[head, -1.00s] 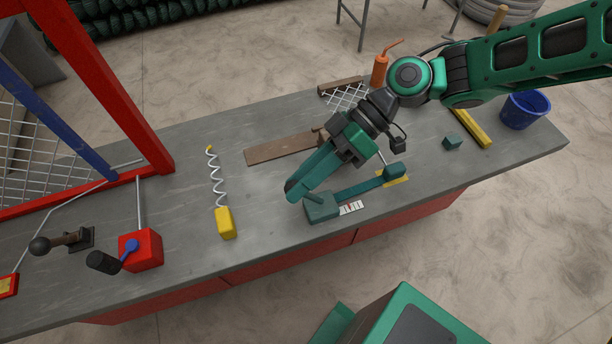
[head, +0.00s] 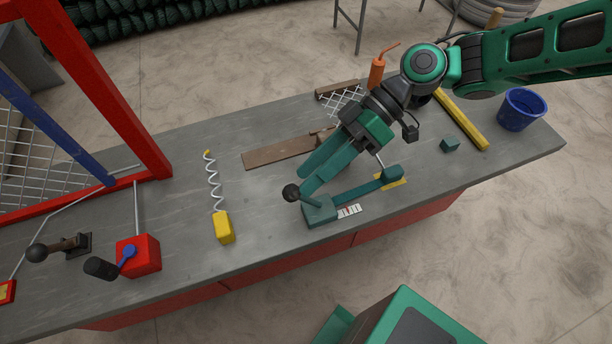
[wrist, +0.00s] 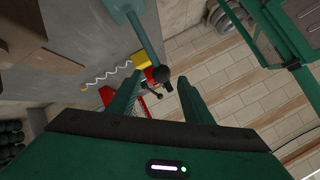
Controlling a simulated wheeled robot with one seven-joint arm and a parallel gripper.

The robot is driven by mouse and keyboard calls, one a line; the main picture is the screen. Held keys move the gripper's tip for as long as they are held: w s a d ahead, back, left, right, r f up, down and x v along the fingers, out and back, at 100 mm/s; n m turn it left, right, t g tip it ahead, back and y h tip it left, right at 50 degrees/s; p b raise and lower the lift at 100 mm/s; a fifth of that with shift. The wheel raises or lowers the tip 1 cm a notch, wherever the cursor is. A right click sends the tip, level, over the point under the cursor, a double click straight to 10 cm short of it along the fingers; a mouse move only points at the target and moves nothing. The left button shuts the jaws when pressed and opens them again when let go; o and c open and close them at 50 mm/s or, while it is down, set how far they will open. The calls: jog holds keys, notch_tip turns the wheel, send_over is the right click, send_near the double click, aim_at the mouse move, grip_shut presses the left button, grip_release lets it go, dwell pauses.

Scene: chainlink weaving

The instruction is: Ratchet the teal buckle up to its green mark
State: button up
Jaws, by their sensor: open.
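The teal buckle (head: 320,211) sits on the bench near its front edge, with a teal strap (head: 358,190) running right to a teal end block (head: 389,175) on a yellow plate. A lever with a dark ball knob (head: 291,191) rises from the buckle; the knob also shows in the wrist view (wrist: 161,74). A white scale card (head: 349,211) lies beside the buckle; I cannot make out a green mark on it. My gripper (head: 304,180) is open just above the buckle, its fingers beside the knob. In the wrist view the knob appears between the fingertips, not gripped.
A yellow block with a wire coil (head: 224,227) and a red box with a crank (head: 139,254) stand to the left. A blue bucket (head: 521,110) is far right.

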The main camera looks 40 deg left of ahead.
jog(key=v, duration=0.7)
jog(key=shift+w, duration=0.15)
grip_shut()
jog(key=d+r+m+t+y, duration=0.1)
jog(key=d+r+m+t, duration=0.35)
jog(key=m+t, duration=0.25)
jog(key=shift+m, duration=0.3)
jog(key=shift+s+a+f, duration=1)
jog(key=shift+s+f, duration=0.05)
jog(key=shift+f, duration=0.35)
jog(key=shift+s+a+f, duration=1)
jog(key=shift+s+f, duration=0.05)
jog(key=shift+f, duration=0.3)
jog(key=shift+s+a+f, duration=1)
jog(key=shift+s+f, duration=0.1)
jog(key=shift+f, duration=0.3)
